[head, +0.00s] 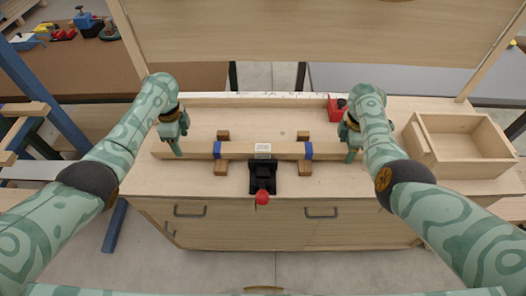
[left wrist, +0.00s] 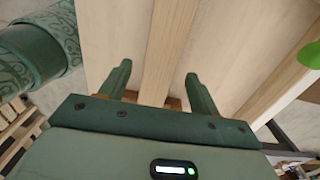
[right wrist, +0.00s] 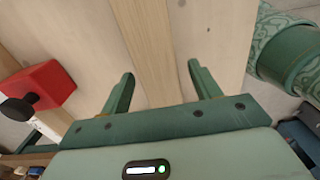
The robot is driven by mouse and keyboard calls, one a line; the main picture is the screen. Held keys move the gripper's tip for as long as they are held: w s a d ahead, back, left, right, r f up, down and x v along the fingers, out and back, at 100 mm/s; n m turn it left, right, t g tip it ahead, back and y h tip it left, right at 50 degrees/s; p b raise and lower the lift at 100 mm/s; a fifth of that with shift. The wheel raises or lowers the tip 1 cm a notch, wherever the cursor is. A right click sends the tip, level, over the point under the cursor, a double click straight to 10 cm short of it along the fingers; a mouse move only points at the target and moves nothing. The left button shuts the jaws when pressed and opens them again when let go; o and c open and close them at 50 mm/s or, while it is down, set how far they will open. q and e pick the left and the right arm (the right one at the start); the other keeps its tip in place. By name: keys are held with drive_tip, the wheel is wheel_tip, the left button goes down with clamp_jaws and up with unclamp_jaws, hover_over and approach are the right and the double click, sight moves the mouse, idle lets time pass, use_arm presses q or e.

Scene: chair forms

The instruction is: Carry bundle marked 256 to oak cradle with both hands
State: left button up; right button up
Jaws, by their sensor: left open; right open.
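The bundle (head: 280,151) is a long pale wooden bar with two blue bands and a white label, whose number is too small to read. It lies level across two short brown wooden supports (head: 221,168) on the bench; I cannot tell whether these are the oak cradle. My left gripper (head: 177,148) is open at the bundle's left end. My right gripper (head: 351,150) is open at its right end. The bundle runs between the open fingers in the left wrist view (left wrist: 160,50) and in the right wrist view (right wrist: 150,45). Contact is not visible.
A black device with a red knob (head: 262,197) stands in front of the bundle's middle. A red block (head: 336,110) sits behind its right end. An open wooden box (head: 421,139) stands at the right of the bench (head: 140,180). A pale upright board stands at the back.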

drive_tip(key=shift+r, duration=0.35)
use_arm(q)
wheel_tip(320, 180, up, 10)
drive_tip(key=shift+f, duration=0.15)
use_arm(e)
wheel_tip(320, 180, up, 11)
drive_tip(key=shift+r, duration=0.15)
